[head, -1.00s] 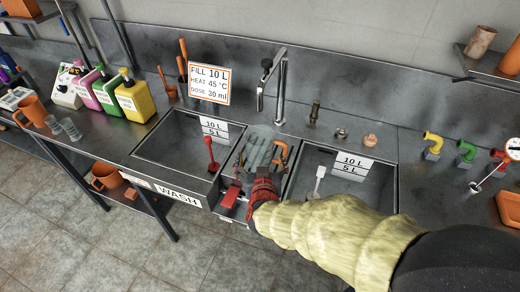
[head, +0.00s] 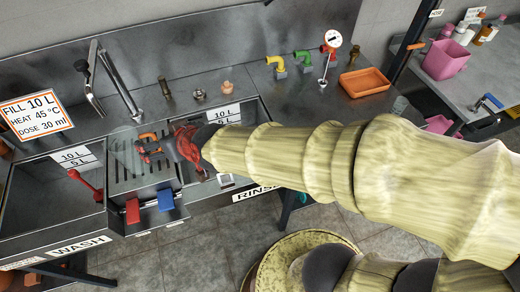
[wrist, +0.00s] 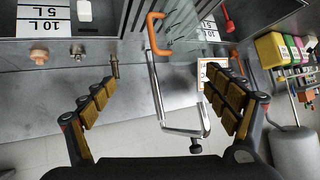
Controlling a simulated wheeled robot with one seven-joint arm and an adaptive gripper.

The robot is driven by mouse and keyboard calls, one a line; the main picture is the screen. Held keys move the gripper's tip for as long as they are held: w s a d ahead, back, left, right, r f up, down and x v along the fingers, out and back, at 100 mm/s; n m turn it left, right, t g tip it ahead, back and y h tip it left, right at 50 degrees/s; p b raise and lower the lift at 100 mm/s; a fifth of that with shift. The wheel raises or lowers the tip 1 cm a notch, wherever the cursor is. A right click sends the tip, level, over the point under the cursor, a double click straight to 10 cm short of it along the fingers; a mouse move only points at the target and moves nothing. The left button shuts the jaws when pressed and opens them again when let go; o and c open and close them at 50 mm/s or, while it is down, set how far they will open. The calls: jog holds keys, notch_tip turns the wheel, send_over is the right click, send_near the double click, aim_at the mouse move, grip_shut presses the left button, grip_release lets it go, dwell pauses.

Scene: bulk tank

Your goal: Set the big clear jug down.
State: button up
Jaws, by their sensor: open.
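The big clear jug (head: 125,152) stands on the ribbed drainboard (head: 120,184) between the two basins. Its orange handle (head: 149,143) faces right, towards my gripper (head: 174,147). In the wrist view the clear jug (wrist: 187,22) is at the top middle, with the orange handle (wrist: 152,36) ahead of the space between my fingers. My gripper (wrist: 160,76) is open, its padded fingers spread wide and apart from the handle. The jug's base is partly hard to make out through its clear wall.
The wash basin (head: 40,195) holds a red-handled tool (head: 85,183). My arm covers much of the rinse basin. Red (head: 132,211) and blue (head: 166,199) blocks are at the front edge. A tap (head: 122,82) stands behind; an orange tray (head: 364,82) is at right.

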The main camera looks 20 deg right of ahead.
jog(key=s+d+r+m+g+h, duration=0.1)
jog(key=s+d+r+g+h, duration=0.1)
jog(key=s+d, duration=0.7)
jog(key=s+d+r+m+g+h, duration=0.1)
jog(key=s+d+m+g+h, duration=0.1)
jog(key=s+d, duration=0.7)
jog(key=d+h, duration=0.1)
jog(key=d, duration=0.4)
jog(key=shift+s+r, duration=0.2)
jog(key=shift+r, duration=0.15)
